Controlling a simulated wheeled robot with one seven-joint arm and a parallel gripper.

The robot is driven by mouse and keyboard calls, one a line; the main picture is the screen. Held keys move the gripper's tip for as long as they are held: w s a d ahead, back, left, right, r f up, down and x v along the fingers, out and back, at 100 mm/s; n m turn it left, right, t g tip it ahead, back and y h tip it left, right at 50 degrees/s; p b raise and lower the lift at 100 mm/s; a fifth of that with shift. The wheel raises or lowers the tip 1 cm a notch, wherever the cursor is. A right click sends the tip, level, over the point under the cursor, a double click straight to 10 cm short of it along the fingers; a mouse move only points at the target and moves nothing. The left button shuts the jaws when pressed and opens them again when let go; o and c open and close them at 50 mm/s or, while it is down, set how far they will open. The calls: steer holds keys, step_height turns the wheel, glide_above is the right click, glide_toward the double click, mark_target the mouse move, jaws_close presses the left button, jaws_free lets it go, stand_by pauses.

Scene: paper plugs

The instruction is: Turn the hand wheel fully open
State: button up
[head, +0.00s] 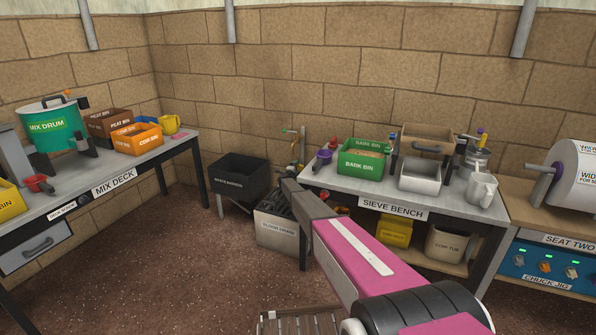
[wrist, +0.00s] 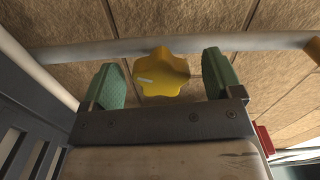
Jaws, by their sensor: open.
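The yellow hand wheel (wrist: 162,75) has a lobed rim and a small pale mark on its left side. It shows in the wrist view in front of a pale horizontal pipe (wrist: 235,42). My gripper (wrist: 163,84) is open, with one green finger pad on each side of the wheel. A gap shows between the wheel and each pad, so neither appears to touch it. In the head view my arm reaches toward the pipework (head: 299,140) between the waste barrow and the sieve bench. There the fingers cannot be made out clearly, and I cannot tell how far the wheel is turned.
A brick wall is behind. Open floor (head: 170,260) lies at left.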

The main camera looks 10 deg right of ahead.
mark_target(299, 169)
steer(key=shift+s+d, duration=0.1)
steer(key=shift+d, duration=0.85)
steer(key=shift+d+v, duration=0.15)
steer(key=shift+v, duration=0.75)
steer(key=shift+d+v, duration=0.2)
steer(key=shift+v, duration=0.7)
steer(key=shift+s+a, duration=0.25)
steer(key=shift+s, duration=0.15)
steer(key=shift+a, duration=0.1)
steer(key=shift+w+a, duration=0.1)
steer(key=shift+a, duration=0.05)
steer(key=m, duration=1.2)
steer(key=shift+w+a, duration=0.1)
steer(key=shift+a, duration=0.15)
steer(key=shift+w, duration=0.1)
